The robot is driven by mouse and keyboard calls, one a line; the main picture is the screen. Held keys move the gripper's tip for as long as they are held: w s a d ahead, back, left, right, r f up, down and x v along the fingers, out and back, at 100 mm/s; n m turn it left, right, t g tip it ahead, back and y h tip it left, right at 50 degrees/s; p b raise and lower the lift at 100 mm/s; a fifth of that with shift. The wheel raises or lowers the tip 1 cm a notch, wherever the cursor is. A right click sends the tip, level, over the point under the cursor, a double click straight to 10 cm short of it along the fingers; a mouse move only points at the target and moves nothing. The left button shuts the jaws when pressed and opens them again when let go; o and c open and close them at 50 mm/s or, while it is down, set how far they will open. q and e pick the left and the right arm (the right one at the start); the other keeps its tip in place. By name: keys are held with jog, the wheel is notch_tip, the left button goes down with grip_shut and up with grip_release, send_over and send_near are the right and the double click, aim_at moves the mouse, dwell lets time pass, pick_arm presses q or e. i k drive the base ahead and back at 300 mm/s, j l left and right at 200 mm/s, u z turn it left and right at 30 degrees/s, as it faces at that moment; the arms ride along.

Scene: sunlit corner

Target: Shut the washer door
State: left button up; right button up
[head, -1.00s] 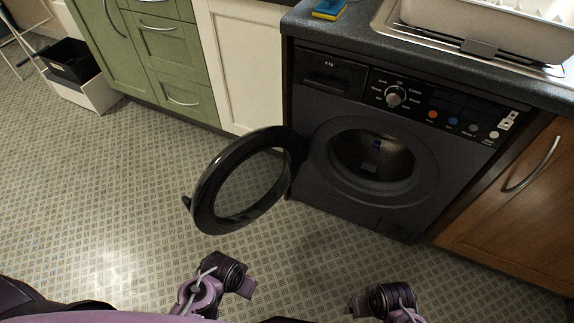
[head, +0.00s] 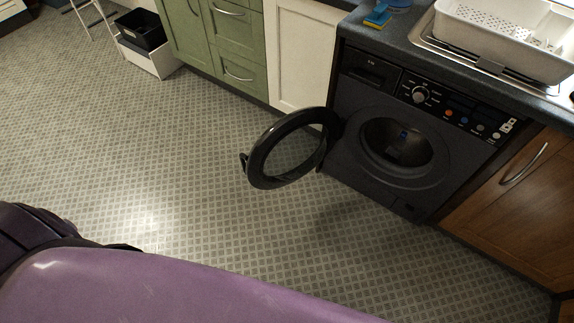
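The dark washer (head: 375,185) stands under the counter, right of the middle in the head view. Its round black door (head: 259,165) is swung wide open to the left, hinged at the left side of the drum opening (head: 397,143). The drum is exposed, with a small blue spot inside. Neither of my grippers is in view. Nothing touches the door.
Patterned floor is clear in front of the washer and to its left. A white cabinet (head: 299,55) and green drawers (head: 238,73) lie left of it, a wooden cabinet (head: 510,205) right. A dish rack (head: 490,40) and blue-yellow sponge (head: 377,17) sit on the counter.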

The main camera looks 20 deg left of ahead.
aim_at(292, 147)
jog(key=k+z, duration=0.1)
jog(key=z, duration=1.55)
jog(key=j, duration=0.5)
jog(key=k+j+z, duration=0.15)
jog(key=j, duration=0.8)
jog(key=k+j+z, duration=0.1)
jog(key=j, duration=0.35)
jog(key=k+j, duration=0.15)
jog(key=j, duration=0.35)
jog(key=k+j+z, duration=0.15)
jog(key=j, duration=0.3)
